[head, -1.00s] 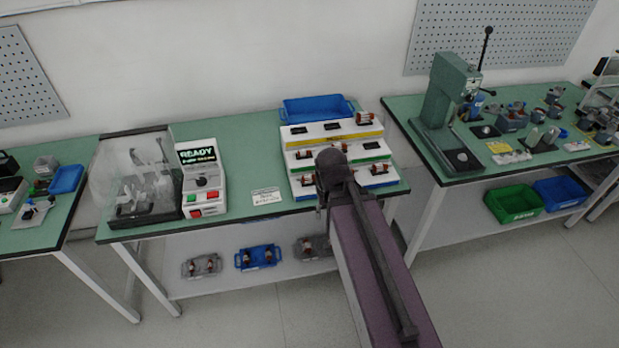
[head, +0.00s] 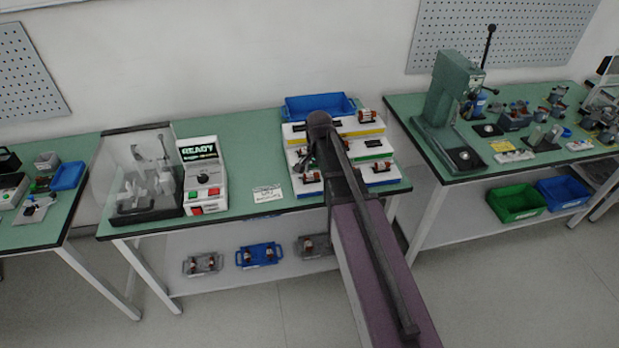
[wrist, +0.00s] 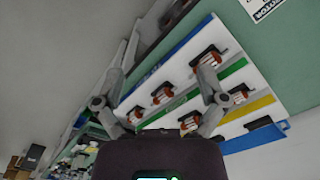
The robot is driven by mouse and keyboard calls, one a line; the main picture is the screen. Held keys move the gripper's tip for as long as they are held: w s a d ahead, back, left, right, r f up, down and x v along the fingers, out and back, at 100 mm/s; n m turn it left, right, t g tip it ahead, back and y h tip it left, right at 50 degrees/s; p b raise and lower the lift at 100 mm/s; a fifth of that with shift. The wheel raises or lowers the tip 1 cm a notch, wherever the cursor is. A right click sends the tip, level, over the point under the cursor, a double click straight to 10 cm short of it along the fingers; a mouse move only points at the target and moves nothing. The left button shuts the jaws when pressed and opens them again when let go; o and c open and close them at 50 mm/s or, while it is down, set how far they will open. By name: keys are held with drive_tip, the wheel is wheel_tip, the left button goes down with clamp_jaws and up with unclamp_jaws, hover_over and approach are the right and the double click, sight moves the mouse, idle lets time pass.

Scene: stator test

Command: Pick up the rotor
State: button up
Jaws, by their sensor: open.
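Several rotors, dark with copper-coloured windings, sit in slots on a white tiered rack (head: 291,133) with yellow, blue and green strips. One rotor (head: 367,116) is at the rack's upper right and another (head: 380,166) is lower right. In the wrist view, rotors lie at the upper middle (wrist: 207,58), centre (wrist: 161,93) and right (wrist: 239,93). My gripper (wrist: 160,80) is open, with its two grey fingers spread over the rack and nothing held. In the head view my arm hides part of the rack and the fingers are hard to make out.
A blue bin (head: 318,106) stands behind the rack. A tester with a READY screen (head: 199,150) and a clear-covered fixture (head: 140,175) stand left on the green bench (head: 240,160). A green press (head: 447,95) is on the right bench. Trays with rotors lie on the lower shelf.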

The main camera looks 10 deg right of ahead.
sight(309, 175)
drive_tip(key=w+m, duration=0.9)
drive_tip(key=w, duration=0.5)
drive_tip(key=shift+d+f+b, duration=0.15)
drive_tip(key=shift+f+b, duration=0.15)
drive_tip(key=shift+f, duration=0.05)
drive_tip(key=shift+f, duration=0.15)
wheel_tip(309, 175, down, 8)
drive_tip(key=b, duration=0.8)
drive_tip(key=shift+f+b, duration=0.2)
drive_tip(key=shift+b, duration=0.1)
drive_tip(key=shift+f+b, duration=2.6)
drive_tip(key=shift+c, duration=0.2)
clamp_jaws()
